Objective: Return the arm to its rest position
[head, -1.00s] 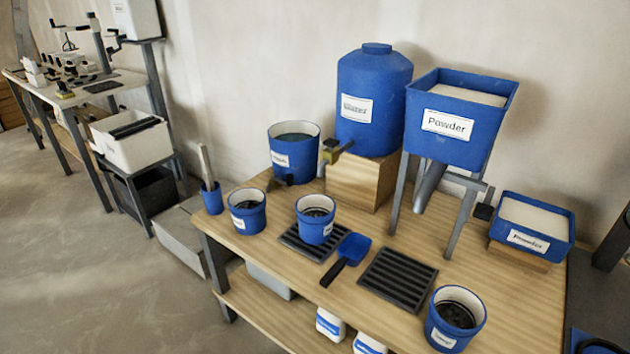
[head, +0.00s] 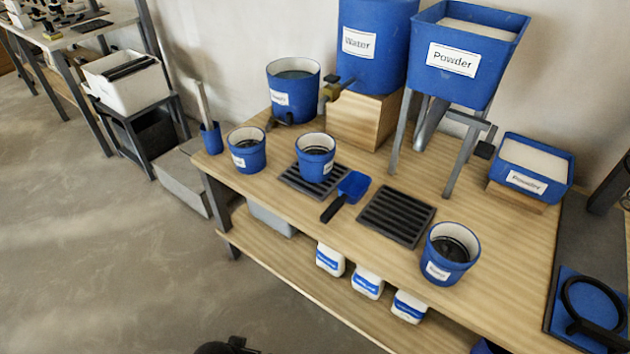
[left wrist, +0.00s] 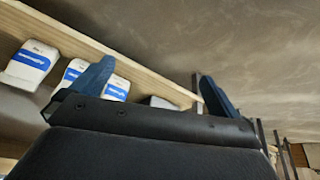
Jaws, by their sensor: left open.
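My left gripper (left wrist: 154,84) is open and empty in the left wrist view, its two blue fingers spread apart. Behind the fingers are the wooden bench edge, white packages and the grey floor. In the head view a small dark part, perhaps of my left arm, shows at the bottom edge; the gripper cannot be made out there. My right gripper is in neither current view.
The wooden bench (head: 510,260) carries a blue water tank (head: 378,75), a powder hopper (head: 465,70), several blue buckets, a scoop (head: 353,187) and black grates (head: 397,215). White packages (head: 368,284) stand on its lower shelf. Floor at the left front (head: 110,260) is clear.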

